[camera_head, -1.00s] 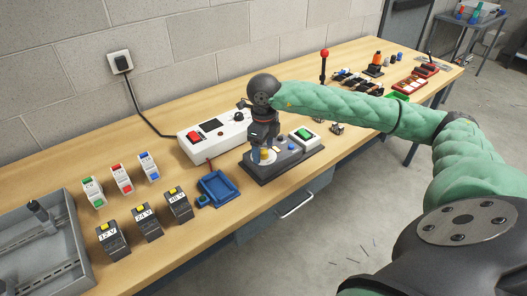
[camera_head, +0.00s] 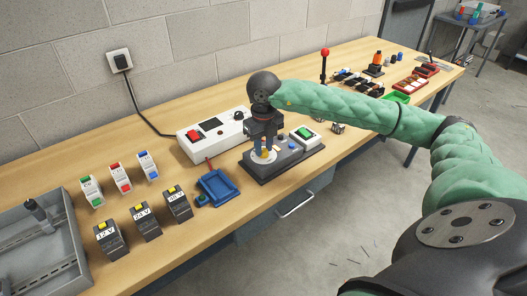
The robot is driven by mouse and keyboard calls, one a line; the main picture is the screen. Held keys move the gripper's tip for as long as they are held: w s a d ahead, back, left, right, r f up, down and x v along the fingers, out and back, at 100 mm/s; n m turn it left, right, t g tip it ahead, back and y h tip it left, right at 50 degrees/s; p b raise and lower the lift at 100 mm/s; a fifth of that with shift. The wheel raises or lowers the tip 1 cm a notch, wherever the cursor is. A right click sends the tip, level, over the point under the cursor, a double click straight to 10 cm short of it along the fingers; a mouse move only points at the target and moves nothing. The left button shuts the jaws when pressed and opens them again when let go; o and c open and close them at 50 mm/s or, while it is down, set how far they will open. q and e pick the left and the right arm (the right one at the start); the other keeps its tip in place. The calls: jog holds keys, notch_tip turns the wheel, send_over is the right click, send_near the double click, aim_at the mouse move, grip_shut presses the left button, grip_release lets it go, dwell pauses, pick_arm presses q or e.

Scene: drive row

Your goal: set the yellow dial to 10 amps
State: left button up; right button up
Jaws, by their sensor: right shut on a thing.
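The yellow dial (camera_head: 266,153) sits on a pale round plate at the left end of the dark grey control box (camera_head: 262,172). My right gripper (camera_head: 267,149) points down over it and is shut on it. The gripper covers part of the dial, and its scale marks are too small to read. A green button and small blue and orange parts show on the same box. My left gripper is not in view.
A white power unit (camera_head: 222,132) with a red switch stands behind the box. Breakers and voltage-marked blocks (camera_head: 145,221) stand further left, beside a grey metal tray (camera_head: 62,238). A red-knobbed lever (camera_head: 323,66) stands behind my right arm.

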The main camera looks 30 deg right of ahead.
aim_at(264, 150)
jog(key=m, duration=0.6)
jog(key=shift+m, duration=0.4)
jog(key=m, duration=0.2)
jog(key=shift+m, duration=0.4)
jog(key=m, duration=0.4)
jog(key=o, duration=0.5)
jog(key=shift+c, duration=0.2)
jog(key=o, duration=1.3)
jog(key=shift+r, duration=0.15)
jog(key=shift+r+p, duration=1.45)
jog(key=shift+r, duration=1.95)
